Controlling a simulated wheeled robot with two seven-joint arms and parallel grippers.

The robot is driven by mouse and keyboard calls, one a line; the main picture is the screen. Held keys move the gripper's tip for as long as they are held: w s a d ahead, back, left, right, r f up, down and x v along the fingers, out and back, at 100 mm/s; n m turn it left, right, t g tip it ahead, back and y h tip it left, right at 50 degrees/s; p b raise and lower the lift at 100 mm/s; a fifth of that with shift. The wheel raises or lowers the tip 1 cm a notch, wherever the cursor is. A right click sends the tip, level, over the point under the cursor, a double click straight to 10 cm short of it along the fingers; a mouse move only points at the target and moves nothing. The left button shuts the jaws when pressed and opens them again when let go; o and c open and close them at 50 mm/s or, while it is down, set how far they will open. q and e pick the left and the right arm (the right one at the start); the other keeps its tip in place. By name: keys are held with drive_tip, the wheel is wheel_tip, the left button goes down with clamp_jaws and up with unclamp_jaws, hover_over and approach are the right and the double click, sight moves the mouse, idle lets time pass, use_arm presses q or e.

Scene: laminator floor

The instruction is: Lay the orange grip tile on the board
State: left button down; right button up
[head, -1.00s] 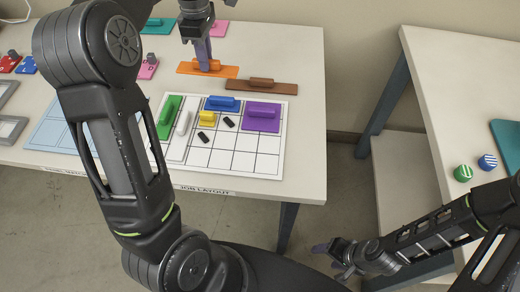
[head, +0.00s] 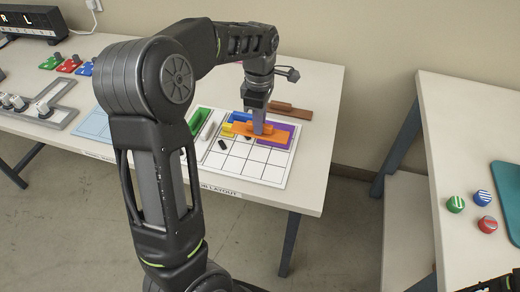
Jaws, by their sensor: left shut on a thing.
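My left gripper (head: 263,126) is shut on the orange grip tile (head: 273,138) by its raised grip. The tile is over the upper right part of the white gridded board (head: 270,172), in front of the purple tile (head: 288,128) and blue tile (head: 240,117), partly covering them. I cannot tell exactly how far it is above the board. The green tile (head: 200,119), a white tile (head: 208,130) and the yellow tile (head: 228,131) are on the board's left part. A small black piece (head: 222,144) lies on the grid. My right gripper is out of view.
The board's front cells are bare. At left are a light blue sheet (head: 92,124) and a grey tray (head: 62,116). A second table (head: 460,120) holds several round striped pieces and a teal mat (head: 510,195).

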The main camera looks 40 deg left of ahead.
use_arm(q)
wheel_tip(320, 180, down, 5)
drive_tip(key=shift+a+f, duration=0.1)
drive_tip(key=shift+f+p, duration=0.35)
drive_tip(key=shift+f, duration=1.45)
drive_tip(key=shift+f, duration=0.1)
drive_tip(key=shift+f, duration=0.15)
drive_tip(key=c, duration=1.4)
unclamp_jaws()
drive_tip(key=shift+o, duration=0.2)
drive_tip(key=shift+r, duration=0.2)
wheel_tip(320, 180, up, 12)
drive_tip(key=shift+r+b, duration=0.1)
drive_tip(key=shift+b, duration=0.4)
